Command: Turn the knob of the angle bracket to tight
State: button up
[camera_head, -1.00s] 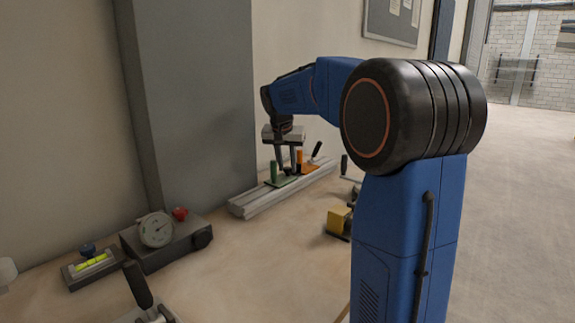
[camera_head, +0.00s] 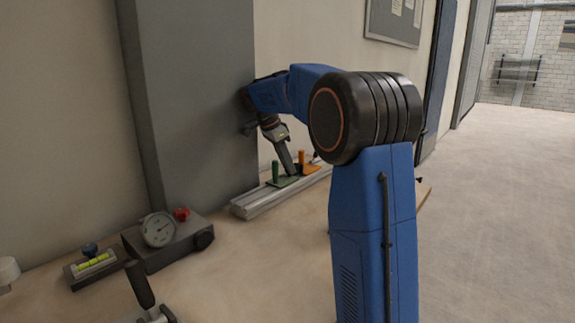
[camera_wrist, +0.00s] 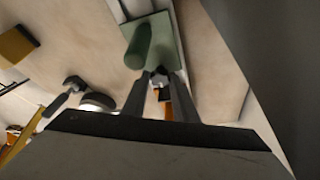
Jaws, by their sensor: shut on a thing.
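The green angle bracket (camera_head: 275,174) sits on a pale metal rail (camera_head: 262,202), with an upright green post on a flat green plate. In the wrist view its plate (camera_wrist: 165,32) and post (camera_wrist: 138,48) are at the top centre. My gripper (camera_head: 290,171) reaches down at the plate's edge beside the post. In the wrist view my gripper (camera_wrist: 160,78) is shut on a small dark knob (camera_wrist: 159,81) at the plate's near edge. The fingers hide most of the knob, so its turn angle cannot be read.
An orange bracket (camera_head: 304,158) stands close behind on the same rail. A grey wall column (camera_head: 195,100) rises behind. A dial gauge block (camera_head: 165,242), a spirit level (camera_head: 92,264) and a black-handled clamp (camera_head: 140,285) are at the left. A yellow block (camera_wrist: 14,46) shows in the wrist view.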

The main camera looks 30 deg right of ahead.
jog(key=shift+w+m, duration=0.1)
jog(key=shift+m, duration=0.5)
jog(key=shift+g, duration=0.3)
jog(key=o, duration=1)
jog(key=shift+v, duration=8.7)
jog(key=shift+d, duration=0.15)
